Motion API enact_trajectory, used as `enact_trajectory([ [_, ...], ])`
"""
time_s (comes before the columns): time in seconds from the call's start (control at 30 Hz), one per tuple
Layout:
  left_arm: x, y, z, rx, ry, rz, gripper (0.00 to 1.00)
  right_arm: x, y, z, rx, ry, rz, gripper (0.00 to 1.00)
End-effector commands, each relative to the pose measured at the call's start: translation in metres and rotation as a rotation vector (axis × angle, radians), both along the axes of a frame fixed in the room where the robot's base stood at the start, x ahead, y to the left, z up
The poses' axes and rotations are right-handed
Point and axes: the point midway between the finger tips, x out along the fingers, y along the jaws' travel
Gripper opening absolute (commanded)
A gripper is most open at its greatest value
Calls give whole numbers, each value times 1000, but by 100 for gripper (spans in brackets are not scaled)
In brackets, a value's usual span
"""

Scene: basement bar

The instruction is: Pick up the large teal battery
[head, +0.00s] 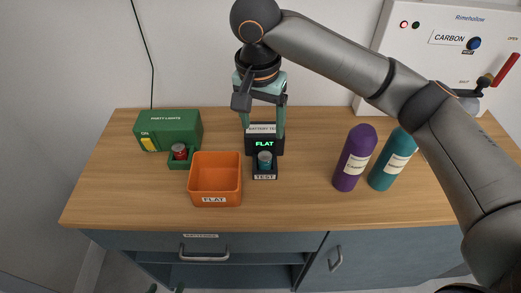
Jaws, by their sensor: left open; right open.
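A teal battery (265,161) stands upright in the slot of the black battery tester (265,176), whose front label reads TEST. The tester's display reads FLAT in green. My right gripper (263,124) is open and points down above the tester, behind and above the battery. Its two teal fingers are apart, with the tester's top label showing between them; no battery is between them. Contact with the tester cannot be told. My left gripper (165,289) shows only as two green tips at the bottom edge, apart and empty, well below the counter top.
An orange bin (214,198) labelled FLAT stands left of the tester. A green PARTY LIGHTS box (168,128) holds a red battery (179,151). Purple (353,160) and teal bottles (392,162) stand right. A white CARBON machine (432,50) is behind. The front counter edge is clear.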

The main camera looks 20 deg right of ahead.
Motion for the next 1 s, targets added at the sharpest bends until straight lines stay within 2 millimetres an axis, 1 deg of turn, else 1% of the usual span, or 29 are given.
enact_trajectory([
  [0.03,-5,0,-4,0,11,0,75,0,-2,-9,-3,4,-2,76],
  [0.1,-9,0,-7,1,20,-1,75,1,-3,-23,-3,5,-2,76],
  [0.3,-11,0,-9,2,25,-1,75,5,-5,-55,0,3,0,76],
  [0.53,-10,0,-8,1,23,-1,75,7,-6,-72,-1,1,1,76],
  [0.8,-9,0,-6,1,20,-1,75,12,-9,-110,0,0,1,76],
  [0.9,-8,0,-6,0,18,0,75,13,-10,-116,1,-2,2,76],
  [1.0,-8,0,-6,0,18,0,75,13,-10,-118,1,-2,2,76],
])
